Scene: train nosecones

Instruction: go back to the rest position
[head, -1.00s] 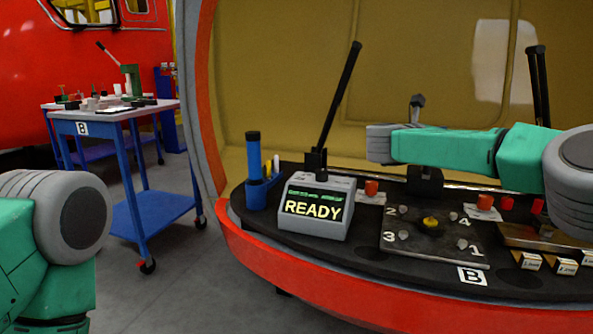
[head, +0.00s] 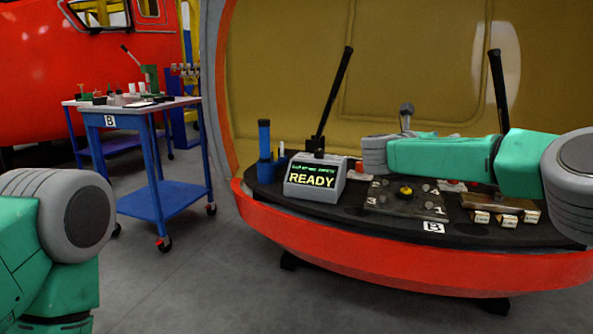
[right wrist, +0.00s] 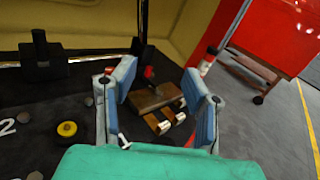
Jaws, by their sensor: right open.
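My right gripper (right wrist: 158,72) is open in the right wrist view, its two blue-padded fingers apart with nothing between them. Beyond the fingers is a brown block (right wrist: 155,97) with small boxes, on the dark console top. In the head view my right arm reaches in from the right above the console (head: 350,212); its fingers cannot be made out there. My left arm shows at the lower left of the head view, but its gripper is not visible.
The console carries a READY display (head: 313,181), a numbered plate (head: 398,203) with a yellow knob, a blue holder (head: 266,168) and tall black levers (head: 334,95). A blue wheeled cart (head: 158,203) stands left. The floor between is clear.

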